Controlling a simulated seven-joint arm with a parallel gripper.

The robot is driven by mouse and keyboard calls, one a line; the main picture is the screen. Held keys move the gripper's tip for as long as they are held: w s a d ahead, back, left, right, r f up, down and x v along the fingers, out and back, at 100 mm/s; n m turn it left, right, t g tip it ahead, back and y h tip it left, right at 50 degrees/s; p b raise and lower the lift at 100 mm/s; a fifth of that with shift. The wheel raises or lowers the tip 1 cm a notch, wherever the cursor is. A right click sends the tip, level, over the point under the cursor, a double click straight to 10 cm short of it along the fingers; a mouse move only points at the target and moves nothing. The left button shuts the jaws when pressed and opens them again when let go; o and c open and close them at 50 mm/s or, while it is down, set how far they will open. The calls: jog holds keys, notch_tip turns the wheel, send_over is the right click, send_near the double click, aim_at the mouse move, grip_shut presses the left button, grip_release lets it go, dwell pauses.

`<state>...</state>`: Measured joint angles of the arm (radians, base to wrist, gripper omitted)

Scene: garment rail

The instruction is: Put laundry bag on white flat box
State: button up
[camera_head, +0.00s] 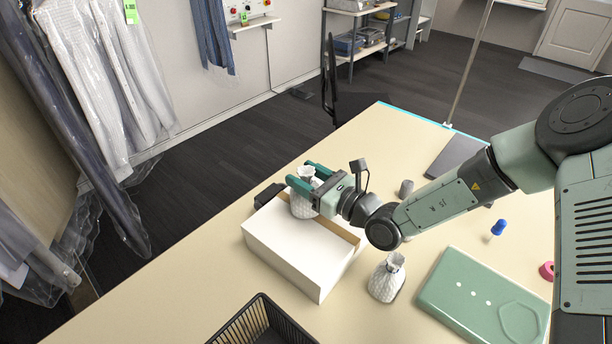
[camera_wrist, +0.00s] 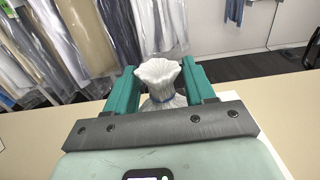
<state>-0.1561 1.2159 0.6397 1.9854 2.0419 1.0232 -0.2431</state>
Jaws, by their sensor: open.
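A grey-white patterned laundry bag (camera_head: 301,206) with a gathered neck stands upright on the white flat box (camera_head: 290,255), near its far end. It also shows in the wrist view (camera_wrist: 162,82), with a blue tie at its neck. My gripper (camera_head: 306,176) is open, its two green fingers on either side of the bag's neck. In the wrist view my gripper (camera_wrist: 160,80) shows a finger on each side of the bag, with narrow gaps. My gripper hides part of the bag and the far part of the box.
A second similar bag (camera_head: 386,280) stands on the table right of the box. A black wire basket (camera_head: 262,325) is at the front, a green case (camera_head: 482,298) at the right. A dark object (camera_head: 268,194) lies beyond the box. The table's left side is clear.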

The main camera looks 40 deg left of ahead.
jog(key=shift+r, duration=0.2)
jog(key=d, duration=1.2)
jog(key=s+d+r+n+t+h, duration=0.2)
jog(key=d+r+n+h, duration=0.4)
jog(key=d, duration=0.5)
jog(key=s+d+r+n+t+h, duration=0.1)
jog(key=s+d+r+n+h, duration=0.4)
jog(key=d+r, duration=0.6)
jog(key=s+d+r+n+t+h, duration=0.2)
jog(key=s+d+r+n+h, duration=0.2)
jog(key=d+r+n+h, duration=0.3)
jog(key=d+r, duration=0.1)
jog(key=d, duration=0.4)
jog(key=shift+r+t, duration=0.3)
jog(key=shift+r, duration=0.1)
